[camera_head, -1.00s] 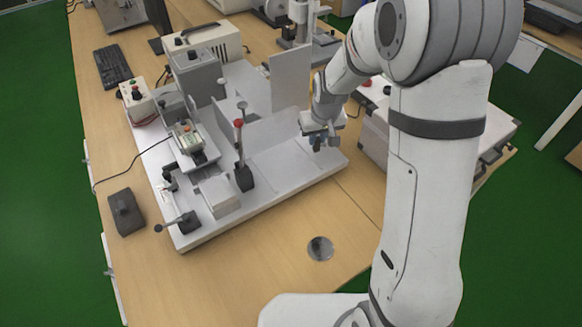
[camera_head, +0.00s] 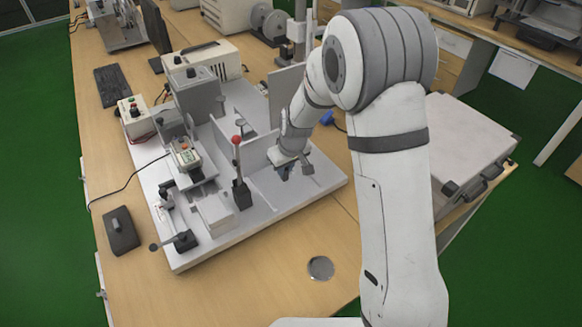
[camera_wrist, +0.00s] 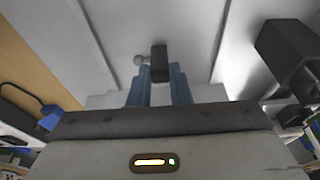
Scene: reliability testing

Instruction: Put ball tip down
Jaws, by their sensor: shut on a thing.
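My gripper (camera_head: 285,172) hangs over the right part of the white fixture base (camera_head: 322,187) in the head view. In the wrist view, its blue fingers (camera_wrist: 160,75) are shut on the ball tip, a small piece with a dark block (camera_wrist: 159,57) and a small grey ball (camera_wrist: 138,59) beside it. The fingers hide part of the piece. Whether it touches the surface below I cannot tell.
A lever with a red knob (camera_head: 236,141) stands upright left of my gripper. Upright light panels (camera_head: 287,92) stand behind it. A large grey case (camera_head: 470,150) lies to the right. The table front has a round metal disc (camera_head: 320,268).

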